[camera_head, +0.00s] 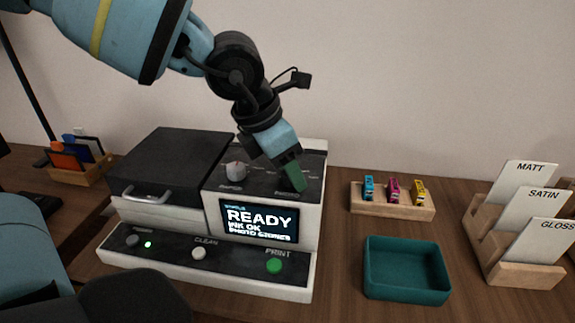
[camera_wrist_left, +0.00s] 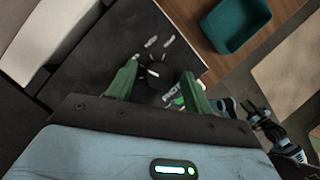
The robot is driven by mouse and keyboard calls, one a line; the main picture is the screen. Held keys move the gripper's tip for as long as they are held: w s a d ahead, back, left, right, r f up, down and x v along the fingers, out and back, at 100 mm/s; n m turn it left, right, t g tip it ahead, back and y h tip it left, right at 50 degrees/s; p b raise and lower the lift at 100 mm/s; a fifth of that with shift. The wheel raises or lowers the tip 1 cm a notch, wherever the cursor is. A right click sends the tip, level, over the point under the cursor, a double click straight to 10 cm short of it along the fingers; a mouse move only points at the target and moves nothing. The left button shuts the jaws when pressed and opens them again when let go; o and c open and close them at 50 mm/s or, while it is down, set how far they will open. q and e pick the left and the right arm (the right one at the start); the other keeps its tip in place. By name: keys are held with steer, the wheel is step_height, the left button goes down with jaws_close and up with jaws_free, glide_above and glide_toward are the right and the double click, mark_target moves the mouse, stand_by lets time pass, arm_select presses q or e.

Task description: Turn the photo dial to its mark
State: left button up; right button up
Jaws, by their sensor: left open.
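The photo printer (camera_head: 215,246) stands on the table, its screen (camera_head: 259,222) reading READY. My left gripper (camera_head: 295,182) points down at the right side of its upper panel. In the left wrist view, a round black dial (camera_wrist_left: 155,73) with a white pointer line sits between the two green fingers of this gripper (camera_wrist_left: 160,69). The fingers are open, one on each side, and gaps show between them and the dial. Small white labels lie around the dial; most are too small to read. In the head view the gripper hides this dial.
A pale knob (camera_head: 236,171) is left of my gripper on the same panel. A teal tray (camera_head: 407,290), a wooden block with small coloured cartridges (camera_head: 392,206) and a rack of paper cards (camera_head: 515,270) stand to the right. Bare table lies between printer and tray.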

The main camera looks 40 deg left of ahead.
arm_select(q)
steer(key=c, duration=1)
arm_select(e)
steer(key=shift+s, duration=0.25)
